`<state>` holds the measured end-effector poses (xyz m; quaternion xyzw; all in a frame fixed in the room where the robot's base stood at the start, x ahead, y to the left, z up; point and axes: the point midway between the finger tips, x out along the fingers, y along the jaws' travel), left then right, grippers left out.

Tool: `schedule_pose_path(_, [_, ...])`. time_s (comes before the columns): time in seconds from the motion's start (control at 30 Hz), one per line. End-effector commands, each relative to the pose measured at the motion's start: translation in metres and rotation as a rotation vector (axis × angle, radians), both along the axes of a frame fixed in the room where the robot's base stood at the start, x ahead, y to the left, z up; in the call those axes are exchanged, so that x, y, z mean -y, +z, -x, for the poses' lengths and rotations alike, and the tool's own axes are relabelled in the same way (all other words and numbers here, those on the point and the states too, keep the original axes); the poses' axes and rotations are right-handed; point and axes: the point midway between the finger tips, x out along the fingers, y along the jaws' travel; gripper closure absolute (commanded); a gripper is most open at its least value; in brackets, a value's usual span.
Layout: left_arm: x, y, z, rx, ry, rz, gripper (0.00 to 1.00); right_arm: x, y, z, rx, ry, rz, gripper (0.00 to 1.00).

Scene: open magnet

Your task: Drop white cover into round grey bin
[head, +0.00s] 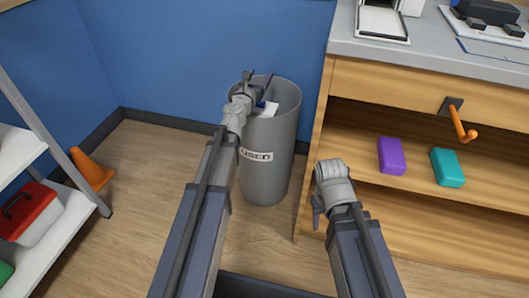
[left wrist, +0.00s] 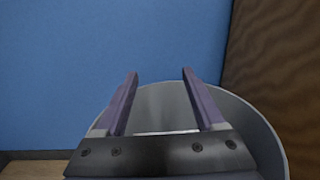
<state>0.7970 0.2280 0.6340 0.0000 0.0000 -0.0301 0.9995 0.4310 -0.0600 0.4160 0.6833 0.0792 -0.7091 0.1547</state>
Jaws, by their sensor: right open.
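The round grey bin (head: 266,180) stands upright on the floor against the blue wall, with a "USED" label on its front. My left gripper (head: 257,80) is over the bin's mouth with its fingers apart. In the left wrist view the fingers (left wrist: 160,75) are spread with nothing between them, and the bin's rim (left wrist: 255,115) shows below. A white flat piece, which looks like the white cover (head: 269,109), lies inside the bin, partly hidden by my left gripper. My right gripper (head: 319,207) is open and empty, low in front of the wooden bench.
The wooden bench (head: 345,200) stands right of the bin, with a purple block (head: 391,156) and a teal block (head: 447,167) on its shelf and an orange-handled hook (head: 459,122). Left are an orange cone (head: 91,169) and shelves with a red-lidded box (head: 30,213).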

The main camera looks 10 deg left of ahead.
Motion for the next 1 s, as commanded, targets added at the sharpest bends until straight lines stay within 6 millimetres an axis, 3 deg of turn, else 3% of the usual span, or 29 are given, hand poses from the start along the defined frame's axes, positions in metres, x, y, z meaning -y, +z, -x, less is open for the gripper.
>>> schedule_pose_path(0.13, [0.0,0.0,0.0,0.0,0.0,0.0,0.11,0.0,0.0,0.0,0.0,0.0,0.0,0.5])
schedule_pose_path(0.53, [0.0,0.0,0.007,0.0,0.0,0.0,0.11,0.0,0.0,0.0,0.0,0.0,0.0,0.5])
schedule_pose_path(1.0, [-0.004,0.0,0.072,0.0,0.0,0.0,0.11,0.0,0.0,0.0,0.0,0.0,0.0,0.5])
